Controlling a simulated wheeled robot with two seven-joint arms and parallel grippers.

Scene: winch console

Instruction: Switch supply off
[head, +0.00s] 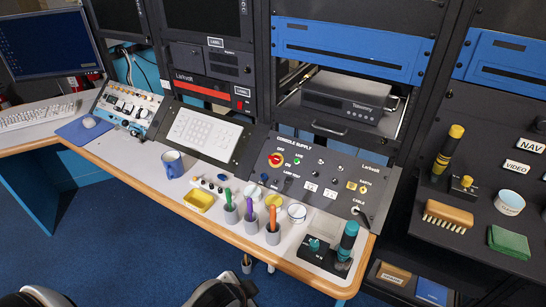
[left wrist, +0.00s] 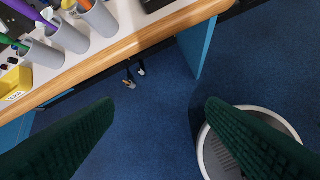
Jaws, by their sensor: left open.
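The console supply panel (head: 325,165) is a dark sloping panel at the middle right of the desk in the head view. Which way the switch points is too small to tell. A green spot (head: 297,159) shows just right of it. My left gripper (left wrist: 158,105) has its two dark green fingers wide apart and empty, over blue floor in front of the desk edge in the left wrist view. It is well away from the switch. My right gripper is not in view.
Grey pen cups (head: 251,222) stand in front of the panel, also showing in the left wrist view (left wrist: 68,36). A yellow tray (head: 199,200), a blue mug (head: 172,164) and a black box with teal knobs (head: 328,255) are on the desk.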

